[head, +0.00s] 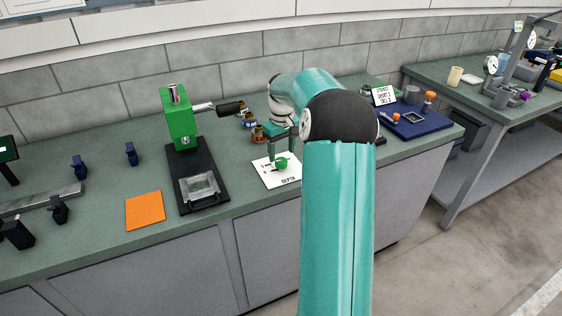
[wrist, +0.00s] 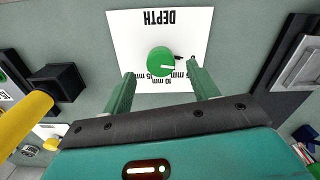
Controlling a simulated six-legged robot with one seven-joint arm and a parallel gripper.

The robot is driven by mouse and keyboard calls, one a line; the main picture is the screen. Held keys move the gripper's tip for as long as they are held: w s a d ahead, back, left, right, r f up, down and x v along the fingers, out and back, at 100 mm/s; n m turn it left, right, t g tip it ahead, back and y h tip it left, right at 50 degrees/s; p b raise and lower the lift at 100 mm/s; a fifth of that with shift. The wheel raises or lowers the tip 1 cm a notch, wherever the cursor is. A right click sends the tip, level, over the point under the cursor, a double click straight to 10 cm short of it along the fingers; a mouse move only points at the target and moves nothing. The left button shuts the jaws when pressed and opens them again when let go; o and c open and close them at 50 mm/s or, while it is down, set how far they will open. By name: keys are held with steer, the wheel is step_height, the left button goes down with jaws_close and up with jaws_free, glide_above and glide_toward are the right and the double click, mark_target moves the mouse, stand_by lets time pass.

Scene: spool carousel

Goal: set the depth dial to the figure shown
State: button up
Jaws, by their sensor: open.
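The depth dial is a round green knob (wrist: 160,61) on a white plate (wrist: 190,22) lettered DEPTH, upside down in the wrist view. Several mm figures, 10 mm among them, run along the plate edge nearest my gripper, partly hidden by the knob and fingers. A short white line shows on the knob, and a small black pointer sticks out at its right. In the head view the knob (head: 282,164) is on the bench plate (head: 287,181). My gripper (wrist: 161,74) is open, its fingers either side of the knob, with no clear contact. A white card (head: 383,95) has small lettering, hard to read.
A green press (head: 175,118) on a black base stands left of the plate, with an orange square (head: 145,210) beside it. Small coloured spools (head: 258,133) stand behind the plate. A blue tray (head: 428,122) lies to the right, beyond my arm. Bench in front of the plate is clear.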

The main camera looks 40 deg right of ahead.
mark_target(281, 160)
step_height(281, 160, down, 5)
steer(key=shift+f, duration=0.15)
steer(key=shift+w, duration=0.1)
steer(key=shift+c, duration=0.2)
steer(key=c, duration=0.9)
